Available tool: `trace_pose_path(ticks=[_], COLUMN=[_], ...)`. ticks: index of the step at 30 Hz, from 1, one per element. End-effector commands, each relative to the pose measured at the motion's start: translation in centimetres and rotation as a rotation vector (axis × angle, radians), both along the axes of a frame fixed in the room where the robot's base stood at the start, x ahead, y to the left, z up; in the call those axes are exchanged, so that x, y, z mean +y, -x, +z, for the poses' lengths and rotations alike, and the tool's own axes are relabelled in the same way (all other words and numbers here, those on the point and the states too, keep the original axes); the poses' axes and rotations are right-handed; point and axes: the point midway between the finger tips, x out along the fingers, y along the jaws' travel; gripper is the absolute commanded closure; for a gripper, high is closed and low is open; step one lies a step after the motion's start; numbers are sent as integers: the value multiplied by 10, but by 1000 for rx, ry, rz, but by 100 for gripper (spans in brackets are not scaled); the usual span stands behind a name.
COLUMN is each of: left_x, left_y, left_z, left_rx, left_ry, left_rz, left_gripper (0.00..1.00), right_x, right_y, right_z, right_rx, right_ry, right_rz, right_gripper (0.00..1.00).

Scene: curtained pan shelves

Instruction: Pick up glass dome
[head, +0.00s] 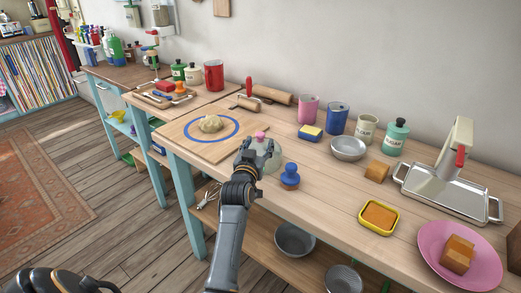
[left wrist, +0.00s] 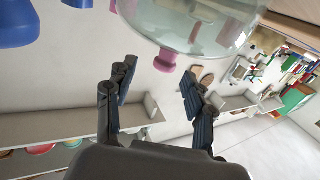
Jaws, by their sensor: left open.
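The glass dome (head: 271,157) is clear with a pink knob and stands on the wooden bench, right of the dough board. My left gripper (head: 254,150) is at the dome in the head view and partly hides it. In the left wrist view the dome (left wrist: 200,22) hangs in from the top edge, its pink knob (left wrist: 164,60) pointing down toward the gap between the fingers. The left gripper (left wrist: 160,90) is open, with its fingers spread and nothing between them. I cannot tell whether a finger touches the dome.
A blue-topped stopper or stamp (head: 289,177) stands close right of the dome. A board (head: 190,150) with dough (head: 210,124) lies to the left. A sponge (head: 310,132), steel bowl (head: 348,149) and yellow dish (head: 379,217) are further right. The bench's front edge is near my arm.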

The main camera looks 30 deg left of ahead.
Motion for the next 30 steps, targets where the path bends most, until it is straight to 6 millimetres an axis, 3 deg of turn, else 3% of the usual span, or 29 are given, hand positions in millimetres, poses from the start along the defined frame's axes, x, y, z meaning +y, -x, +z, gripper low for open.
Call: trace_pose_path(ticks=[15,24,30], left_x=[25,26,26], left_y=[-45,-48,-48], left_z=[4,4,4], left_rx=[0,-1,-1], left_ry=[1,1,1], left_rz=[-1,0,0], left_gripper=[46,46,87], right_x=[2,3,3], right_y=[-8,-9,-9], right_z=[11,11,11], right_rx=[-13,-13,-13], right_ry=[-3,-4,-4], right_rz=[-1,-1,-1], right_gripper=[60,60,60])
